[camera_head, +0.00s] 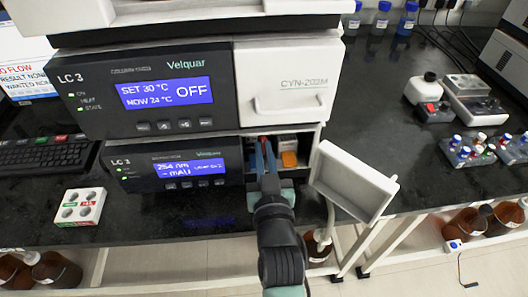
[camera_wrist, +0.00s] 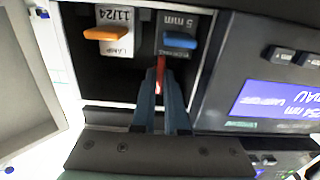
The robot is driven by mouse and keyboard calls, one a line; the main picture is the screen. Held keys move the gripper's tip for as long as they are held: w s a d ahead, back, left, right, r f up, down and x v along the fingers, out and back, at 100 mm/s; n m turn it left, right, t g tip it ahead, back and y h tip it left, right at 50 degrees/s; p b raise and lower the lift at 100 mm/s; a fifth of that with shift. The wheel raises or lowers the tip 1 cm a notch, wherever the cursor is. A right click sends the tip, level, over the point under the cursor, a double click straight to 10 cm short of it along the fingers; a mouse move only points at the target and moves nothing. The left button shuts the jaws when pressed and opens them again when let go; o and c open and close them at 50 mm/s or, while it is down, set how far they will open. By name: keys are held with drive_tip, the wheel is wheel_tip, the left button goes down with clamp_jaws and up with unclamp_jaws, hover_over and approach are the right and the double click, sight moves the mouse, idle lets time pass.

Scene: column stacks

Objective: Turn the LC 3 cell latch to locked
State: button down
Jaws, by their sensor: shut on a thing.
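The LC 3 detector (camera_head: 183,168) is the lower unit, with its right-hand bay open. In the wrist view, a narrow red lever (camera_wrist: 161,66), which looks like the cell latch, stands in the bay just below a blue handle (camera_wrist: 180,42) beside a "5 mm" label. My gripper (camera_head: 265,148) reaches into the bay; in the wrist view its blue fingers (camera_wrist: 164,84) are shut on the red lever, covering part of it. The lever points roughly along the fingers. Any lock marking is not readable.
An orange handle (camera_wrist: 103,33) with a lamp label sits beside the blue one. The white bay door (camera_head: 352,183) hangs open to the right. The white-doored LC 3 oven (camera_head: 150,95) stands directly above. A white vial block (camera_head: 80,207) is at left.

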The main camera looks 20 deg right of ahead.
drive_tip(key=shift+f, duration=0.1)
drive_tip(key=c, duration=0.9)
unclamp_jaws()
drive_tip(key=shift+c, duration=0.2)
drive_tip(key=v, duration=1.3)
drive_tip(key=shift+p, duration=0.45)
